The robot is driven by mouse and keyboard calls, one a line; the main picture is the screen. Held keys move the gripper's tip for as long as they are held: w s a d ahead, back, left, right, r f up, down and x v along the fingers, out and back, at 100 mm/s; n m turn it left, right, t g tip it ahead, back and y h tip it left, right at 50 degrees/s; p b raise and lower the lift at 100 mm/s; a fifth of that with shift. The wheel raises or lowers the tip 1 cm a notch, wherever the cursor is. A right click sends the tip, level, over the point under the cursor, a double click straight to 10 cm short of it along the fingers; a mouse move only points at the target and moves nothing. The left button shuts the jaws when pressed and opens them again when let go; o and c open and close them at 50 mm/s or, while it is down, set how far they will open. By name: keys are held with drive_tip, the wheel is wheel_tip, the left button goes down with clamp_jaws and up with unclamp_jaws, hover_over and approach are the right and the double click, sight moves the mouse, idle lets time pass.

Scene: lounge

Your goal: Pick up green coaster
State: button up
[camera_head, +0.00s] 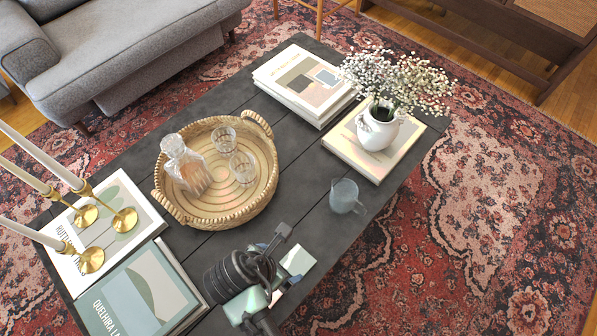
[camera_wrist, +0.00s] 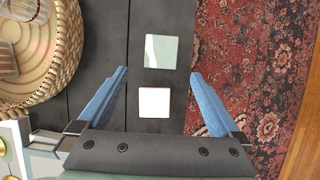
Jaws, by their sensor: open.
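The green coaster (camera_wrist: 161,52) is a pale green square lying flat on the dark table, in the upper middle of the wrist view. It also shows in the head view (camera_head: 298,260), partly hidden by my gripper. My gripper (camera_wrist: 158,74) is open and empty above the table, its blue fingers spread left and right. In the wrist view the green coaster lies just beyond the fingertips, roughly centred between them. A white-pink square coaster (camera_wrist: 154,102) lies nearer, between the fingers and apart from the green one.
A woven tray (camera_head: 262,198) with a decanter and two glasses stands left of the coasters. A grey-blue mug (camera_head: 344,196) stands beyond them. Books (camera_head: 140,300) and brass candlesticks (camera_head: 92,260) are at the left. A flower vase (camera_head: 377,130) stands on a book at the far right.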

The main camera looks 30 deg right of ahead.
drive_tip(key=b, duration=0.3)
hover_over(298, 262)
drive_tip(key=s+a, duration=0.1)
drive_tip(key=a, duration=0.1)
wheel_tip(298, 262, down, 7)
drive_tip(key=shift+a+f, duration=0.1)
drive_tip(key=shift+f, duration=0.1)
drive_tip(key=shift+a+b+x, duration=0.15)
drive_tip(key=shift+b+x, duration=0.45)
drive_tip(key=shift+x, duration=0.7)
drive_tip(key=shift+a+b+x, duration=0.15)
drive_tip(key=shift+b+x, duration=0.4)
drive_tip(key=shift+x, duration=0.8)
drive_tip(key=shift+c, duration=0.3)
drive_tip(key=c, duration=1.2)
